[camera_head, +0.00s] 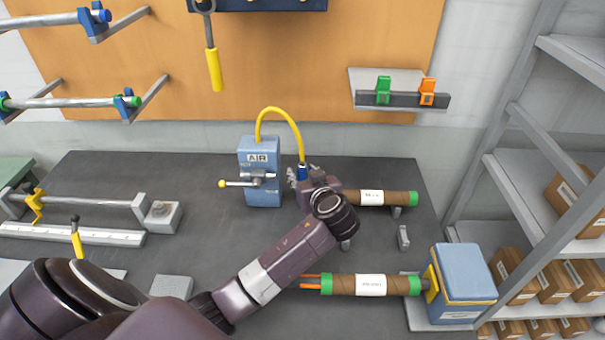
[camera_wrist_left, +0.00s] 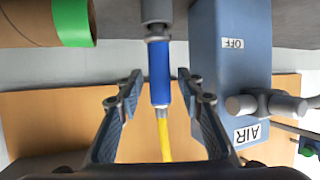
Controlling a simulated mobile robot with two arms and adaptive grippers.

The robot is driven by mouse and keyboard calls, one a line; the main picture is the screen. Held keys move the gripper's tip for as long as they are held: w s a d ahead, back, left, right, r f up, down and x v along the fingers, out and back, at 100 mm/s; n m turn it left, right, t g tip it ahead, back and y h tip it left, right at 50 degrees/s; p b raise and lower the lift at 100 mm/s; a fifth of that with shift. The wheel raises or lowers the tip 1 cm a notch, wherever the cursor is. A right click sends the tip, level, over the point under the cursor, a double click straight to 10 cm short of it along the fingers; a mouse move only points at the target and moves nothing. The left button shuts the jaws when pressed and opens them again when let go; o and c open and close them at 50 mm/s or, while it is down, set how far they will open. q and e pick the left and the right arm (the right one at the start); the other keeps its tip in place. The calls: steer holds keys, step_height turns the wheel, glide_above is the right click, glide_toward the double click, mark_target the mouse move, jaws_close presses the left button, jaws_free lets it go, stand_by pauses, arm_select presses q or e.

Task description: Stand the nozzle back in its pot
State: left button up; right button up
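The nozzle (camera_head: 302,172) has a blue body with a yellow hose (camera_head: 284,111) arching from its top to the blue AIR box (camera_head: 259,185). In the left wrist view, which is upside down, the blue nozzle (camera_wrist_left: 159,72) is upright between the fingers of my left gripper (camera_wrist_left: 159,78). The fingers are open, with a small gap on each side. A grey cylinder (camera_wrist_left: 156,10) lies at the nozzle's lower end; I cannot tell whether it is the pot or the tip. In the head view, my left gripper (camera_head: 301,179) partly hides the nozzle's base. My right gripper is not in view.
A brown roll with a green end (camera_head: 400,198) lies close to the right of my left gripper. Another roll (camera_head: 340,285) lies nearer, by a blue block (camera_head: 462,278).

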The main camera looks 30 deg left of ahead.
arm_select(q)
steer(key=b+v, duration=0.3)
steer(key=v, duration=0.8)
steer(key=shift+s+d, duration=0.25)
steer(key=shift+r, duration=0.15)
